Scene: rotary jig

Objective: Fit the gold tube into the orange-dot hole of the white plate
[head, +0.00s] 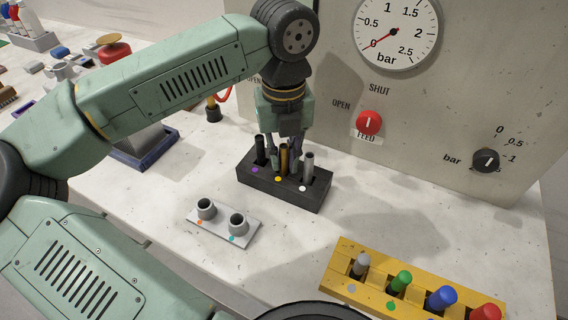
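The gold tube (284,160) stands upright in the middle slot of a black block (268,194), behind a yellow dot. My gripper (284,158) points down over the block, with its fingers on either side of the gold tube. The fingers look spread, with small gaps to the tube, though the view is small here. The white plate (217,231) lies on the bench in front of the block. It has two raised round collars: the orange-dot hole (206,208) on the left and the teal-dot hole (238,224) on the right. Both look empty.
A black tube (260,150) and a grey tube (308,166) stand in the block, either side of the gold one. A yellow rack (343,258) with several coloured pegs is at front right. A panel with a gauge (396,33) and red knob (369,122) rises behind.

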